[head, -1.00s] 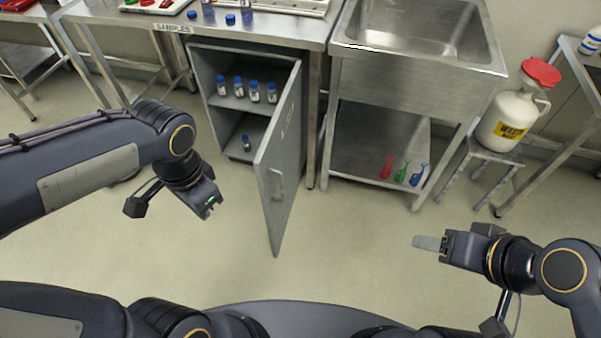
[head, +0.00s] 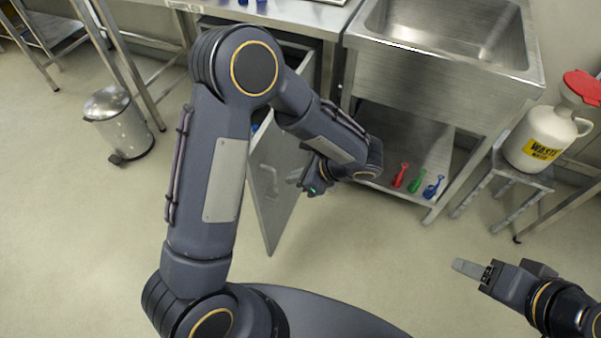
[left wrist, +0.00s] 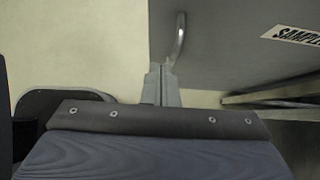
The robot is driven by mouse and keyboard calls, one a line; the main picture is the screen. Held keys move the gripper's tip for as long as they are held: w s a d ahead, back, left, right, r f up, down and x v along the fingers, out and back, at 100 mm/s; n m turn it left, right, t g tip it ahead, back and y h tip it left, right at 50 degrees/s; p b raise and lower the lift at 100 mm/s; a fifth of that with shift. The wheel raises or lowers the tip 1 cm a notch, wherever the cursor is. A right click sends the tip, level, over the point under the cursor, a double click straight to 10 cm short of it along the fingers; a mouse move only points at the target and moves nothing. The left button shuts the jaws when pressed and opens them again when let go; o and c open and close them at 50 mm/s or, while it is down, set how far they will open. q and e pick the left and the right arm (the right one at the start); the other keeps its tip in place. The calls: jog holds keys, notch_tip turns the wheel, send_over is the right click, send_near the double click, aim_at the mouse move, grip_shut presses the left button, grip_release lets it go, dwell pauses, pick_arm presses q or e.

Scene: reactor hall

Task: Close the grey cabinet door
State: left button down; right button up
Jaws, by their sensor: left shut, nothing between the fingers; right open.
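The grey cabinet door (head: 271,215) stands open in the head view, swung out towards me, with its upper part hidden by my left arm. Its bar handle (head: 268,179) is on the face turned to my left gripper (head: 301,181). That gripper is shut and empty, just right of the door. In the left wrist view, the shut fingertips (left wrist: 161,82) are close to the lower end of the handle (left wrist: 180,42); I cannot tell if they touch. The cabinet's inside is mostly hidden. My right gripper (head: 470,270) is open and empty at the lower right, away from the door.
A steel sink (head: 440,65) stands right of the cabinet, with red, green and blue items (head: 416,184) on its lower shelf. A waste jug (head: 543,138) sits on a stool further right. A pedal bin (head: 118,122) stands at left. The front floor is clear.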

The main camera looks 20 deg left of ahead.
aim_at(257, 179)
pick_arm(q)
jog(key=a+f, duration=0.1)
jog(key=a, duration=0.1)
jog(key=a+f, duration=0.1)
jog(key=a, duration=0.2)
jog(key=a+f, duration=0.2)
jog(key=shift+a, duration=0.2)
jog(key=shift+w+a, duration=0.1)
jog(key=shift+a, duration=0.2)
